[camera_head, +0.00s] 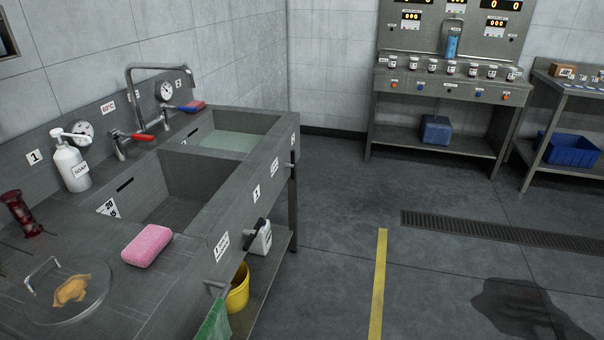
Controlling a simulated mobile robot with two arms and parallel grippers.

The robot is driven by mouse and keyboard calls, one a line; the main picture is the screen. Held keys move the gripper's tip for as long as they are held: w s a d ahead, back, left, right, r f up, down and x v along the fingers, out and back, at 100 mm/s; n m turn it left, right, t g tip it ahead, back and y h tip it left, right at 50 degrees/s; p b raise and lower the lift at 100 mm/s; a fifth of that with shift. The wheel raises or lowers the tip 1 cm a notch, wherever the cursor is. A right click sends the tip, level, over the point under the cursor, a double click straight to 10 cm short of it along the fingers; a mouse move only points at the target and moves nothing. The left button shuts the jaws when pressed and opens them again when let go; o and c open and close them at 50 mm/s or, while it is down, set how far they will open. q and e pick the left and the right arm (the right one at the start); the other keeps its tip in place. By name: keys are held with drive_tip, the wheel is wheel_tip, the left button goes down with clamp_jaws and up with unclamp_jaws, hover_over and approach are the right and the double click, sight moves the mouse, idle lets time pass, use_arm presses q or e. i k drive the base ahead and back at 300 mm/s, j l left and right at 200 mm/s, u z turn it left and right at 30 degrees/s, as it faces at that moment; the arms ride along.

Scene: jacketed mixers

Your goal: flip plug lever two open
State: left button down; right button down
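A steel double sink stands at the left, with a near basin (185,180) and a far basin (235,122). The far basin holds greenish water (222,141). On the sink's front panel are a label 1 (256,193) and, near the far end, a small label (292,140) that seems to read 2. A black lever-like handle (254,236) shows below label 1. A small dark part (292,158) shows below the far label; I cannot tell its shape or position. Neither of my grippers is in view.
The tap (131,98) has a red handle (142,137) and a blue one. A pink sponge (147,245), soap bottle (71,162) and glass dish (68,291) sit on the counter. A yellow bucket (238,290) is below. The floor right of the sink is clear.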

sight(292, 164)
drive_tip(key=i+l+z, duration=0.1)
drive_tip(key=i+l, duration=0.15)
drive_tip(key=i, duration=0.4)
drive_tip(key=i+l+z, duration=0.1)
drive_tip(key=i, duration=0.6)
drive_tip(key=i+l+z, duration=0.1)
drive_tip(key=i, duration=0.6)
drive_tip(key=l, duration=0.1)
